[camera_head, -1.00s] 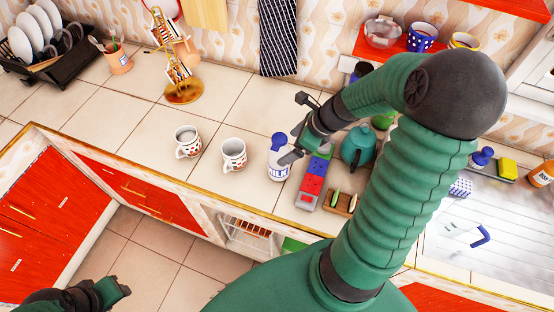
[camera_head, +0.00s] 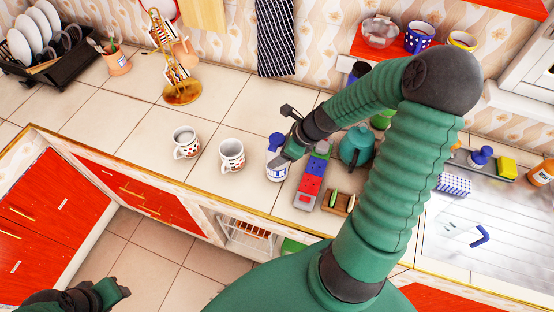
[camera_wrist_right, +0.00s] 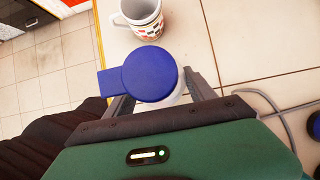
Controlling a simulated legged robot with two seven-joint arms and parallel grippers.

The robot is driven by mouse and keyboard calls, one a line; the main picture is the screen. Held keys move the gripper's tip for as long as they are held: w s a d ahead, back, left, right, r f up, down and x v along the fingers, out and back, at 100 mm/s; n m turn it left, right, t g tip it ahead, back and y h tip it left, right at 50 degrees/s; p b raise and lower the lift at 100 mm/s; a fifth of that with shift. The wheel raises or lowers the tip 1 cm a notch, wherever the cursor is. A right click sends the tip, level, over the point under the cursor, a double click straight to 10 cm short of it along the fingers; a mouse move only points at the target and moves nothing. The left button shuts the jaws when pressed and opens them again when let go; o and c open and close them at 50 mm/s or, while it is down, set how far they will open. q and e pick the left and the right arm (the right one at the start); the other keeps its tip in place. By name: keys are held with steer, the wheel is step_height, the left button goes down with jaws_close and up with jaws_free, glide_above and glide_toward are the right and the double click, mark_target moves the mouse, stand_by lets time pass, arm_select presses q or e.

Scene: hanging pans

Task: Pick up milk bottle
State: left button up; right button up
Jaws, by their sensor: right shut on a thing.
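The milk bottle (camera_head: 277,172) is white with a blue cap and stands upright on the tiled counter in the head view. In the right wrist view, its blue cap (camera_wrist_right: 151,74) fills the space between the fingers and hides most of the white body. My right gripper (camera_head: 281,158) is shut on the bottle, with one finger on each side in the wrist view (camera_wrist_right: 160,95). My left gripper (camera_head: 118,289) is at the lower left of the head view, far from the bottle, over the floor. Its jaws are too unclear to judge.
Two patterned mugs stand left of the bottle, one close by (camera_head: 231,155) and one farther left (camera_head: 186,142). A red and blue block row (camera_head: 312,179) and a teal teapot (camera_head: 356,146) are close on the right.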

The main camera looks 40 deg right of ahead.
steer(key=c, duration=1)
